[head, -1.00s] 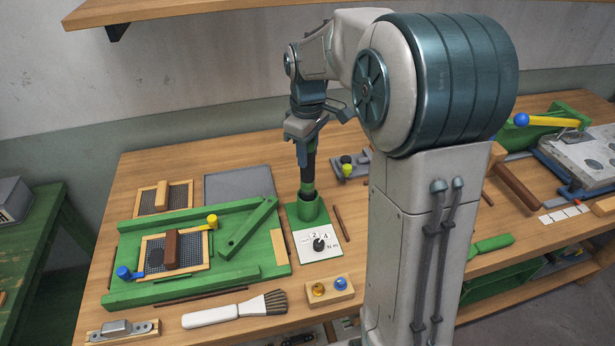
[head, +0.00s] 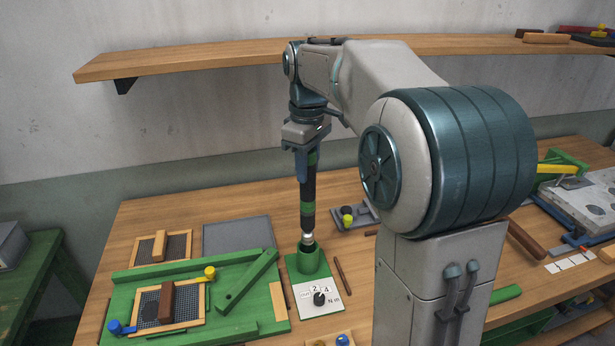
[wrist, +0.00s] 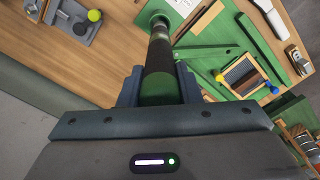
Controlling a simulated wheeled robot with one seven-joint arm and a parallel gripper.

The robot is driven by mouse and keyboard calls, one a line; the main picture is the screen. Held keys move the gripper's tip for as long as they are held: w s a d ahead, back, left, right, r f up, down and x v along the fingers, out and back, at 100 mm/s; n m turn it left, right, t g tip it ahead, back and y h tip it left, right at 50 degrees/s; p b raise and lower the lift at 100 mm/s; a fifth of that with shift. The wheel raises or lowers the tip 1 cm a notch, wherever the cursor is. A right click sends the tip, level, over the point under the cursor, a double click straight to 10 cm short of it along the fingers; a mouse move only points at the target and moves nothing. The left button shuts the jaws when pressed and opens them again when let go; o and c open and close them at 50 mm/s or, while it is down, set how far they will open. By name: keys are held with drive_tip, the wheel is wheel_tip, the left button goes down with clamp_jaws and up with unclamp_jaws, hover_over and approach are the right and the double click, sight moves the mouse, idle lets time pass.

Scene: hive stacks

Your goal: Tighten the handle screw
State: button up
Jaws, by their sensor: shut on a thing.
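My gripper (head: 306,150) is shut on a dark cylindrical screwdriver (head: 307,190) with green bands and a silver lower end. The screwdriver hangs upright, its lower end just above or at the mouth of a green cup-shaped holder (head: 308,262). The wrist view shows the screwdriver (wrist: 159,62) between the jaws, pointing toward the green holder (wrist: 159,19). Beside the holder is a white panel (head: 318,300) with a black knob and the digits 2 and 4. On a green board are a framed mesh with a brown handle (head: 167,300), a yellow knob (head: 210,272) and a blue knob (head: 116,327). I cannot make out the handle screw.
A second framed mesh (head: 161,248) and a grey tray (head: 238,233) lie behind the board. A small grey fixture with a yellow knob (head: 348,219) stands right of the holder. A wooden shelf (head: 200,62) runs along the wall above.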

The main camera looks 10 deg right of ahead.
drive_tip(key=o, duration=0.4)
clamp_jaws()
drive_tip(key=shift+r+p, duration=1.2)
drive_tip(key=shift+r, duration=0.15)
drive_tip(key=shift+f, duration=0.1)
